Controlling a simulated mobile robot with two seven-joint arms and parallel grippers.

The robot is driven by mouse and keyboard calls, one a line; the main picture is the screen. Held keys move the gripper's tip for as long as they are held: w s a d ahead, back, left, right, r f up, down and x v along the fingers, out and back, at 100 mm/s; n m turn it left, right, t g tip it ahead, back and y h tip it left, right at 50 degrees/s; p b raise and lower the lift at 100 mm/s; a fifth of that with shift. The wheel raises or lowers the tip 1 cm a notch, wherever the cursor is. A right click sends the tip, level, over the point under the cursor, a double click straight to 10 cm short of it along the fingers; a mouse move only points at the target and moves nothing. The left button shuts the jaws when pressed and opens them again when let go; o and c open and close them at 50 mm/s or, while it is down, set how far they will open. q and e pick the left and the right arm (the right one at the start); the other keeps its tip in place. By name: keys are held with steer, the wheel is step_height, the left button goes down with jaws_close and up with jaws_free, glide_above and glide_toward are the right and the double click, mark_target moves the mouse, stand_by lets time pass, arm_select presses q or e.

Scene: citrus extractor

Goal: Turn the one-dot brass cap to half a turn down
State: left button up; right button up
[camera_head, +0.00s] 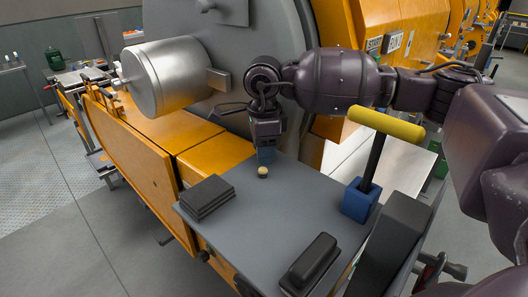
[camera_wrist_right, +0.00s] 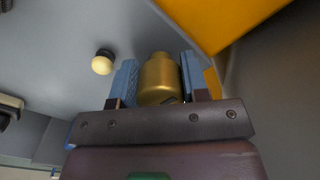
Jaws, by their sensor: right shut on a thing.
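A brass cap (camera_wrist_right: 160,76) with a rounded shoulder sits between the two blue finger pads of my right gripper (camera_wrist_right: 157,80) in the right wrist view. The gripper is shut on it. I cannot make out any dot marks on the cap. In the head view my right gripper (camera_head: 266,155) points down at the far part of the grey tabletop (camera_head: 270,215), and its fingers hide the cap there. My left gripper is not in view.
A small cream-topped knob (camera_head: 262,172) stands just in front of the right gripper; it also shows in the right wrist view (camera_wrist_right: 102,62). A black block (camera_head: 207,197), another dark block (camera_head: 312,262) and a yellow T-handle (camera_head: 386,123) in a blue base stand around. The middle tabletop is clear.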

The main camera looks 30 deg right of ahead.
stand_by(0.3)
steer(key=o, duration=0.9)
step_height(320, 180, up, 11)
steer(key=shift+f+b, duration=0.1)
steer(key=shift+b, duration=0.65)
